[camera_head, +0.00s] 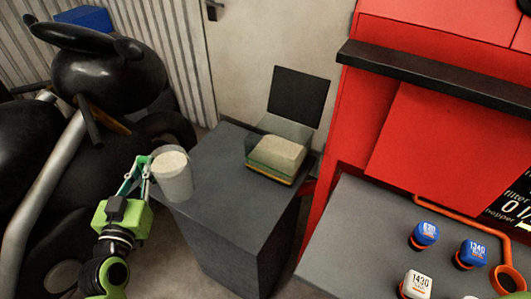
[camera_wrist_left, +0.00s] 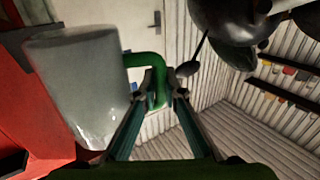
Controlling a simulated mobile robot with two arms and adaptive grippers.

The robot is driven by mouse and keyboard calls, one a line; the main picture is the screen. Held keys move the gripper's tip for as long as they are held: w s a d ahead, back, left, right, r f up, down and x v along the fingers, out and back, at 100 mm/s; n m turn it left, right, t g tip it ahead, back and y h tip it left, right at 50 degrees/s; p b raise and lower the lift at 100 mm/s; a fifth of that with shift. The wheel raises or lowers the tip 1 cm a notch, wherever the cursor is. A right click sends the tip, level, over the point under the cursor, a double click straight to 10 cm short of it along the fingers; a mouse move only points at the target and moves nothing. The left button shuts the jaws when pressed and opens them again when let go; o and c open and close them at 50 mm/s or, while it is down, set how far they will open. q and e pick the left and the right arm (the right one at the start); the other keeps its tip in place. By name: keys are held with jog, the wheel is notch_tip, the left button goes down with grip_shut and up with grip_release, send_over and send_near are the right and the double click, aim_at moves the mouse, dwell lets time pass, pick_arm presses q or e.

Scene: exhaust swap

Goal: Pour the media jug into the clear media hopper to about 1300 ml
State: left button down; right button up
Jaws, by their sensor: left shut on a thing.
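The media jug (camera_head: 173,178) is a pale translucent cup, upright, with light grains near its rim. My left gripper (camera_head: 143,177) is beside it, on its left, shut on its handle. In the left wrist view the jug (camera_wrist_left: 80,90) fills the left side, and its green handle (camera_wrist_left: 158,62) runs between the fingers (camera_wrist_left: 158,92). The clear hopper (camera_head: 277,152) appears to be the see-through box with pale material over a green and yellow base, its dark lid (camera_head: 299,95) raised behind. The jug is left of it, apart. My right gripper is not in view.
The box stands on a dark grey pedestal (camera_head: 215,165) with bare top around it. A red cabinet (camera_head: 430,130) rises at the right. A grey bench (camera_head: 365,235) holds blue and white numbered knobs (camera_head: 424,234). Large black tanks (camera_head: 105,70) and a silver pipe crowd the left.

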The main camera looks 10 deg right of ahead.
pick_arm(q)
jog(key=s+d+n+y, duration=0.1)
jog(key=s+d+y, duration=0.1)
jog(key=s, duration=1.5)
jog(key=shift+s+d, duration=0.3)
jog(key=shift+d, duration=0.05)
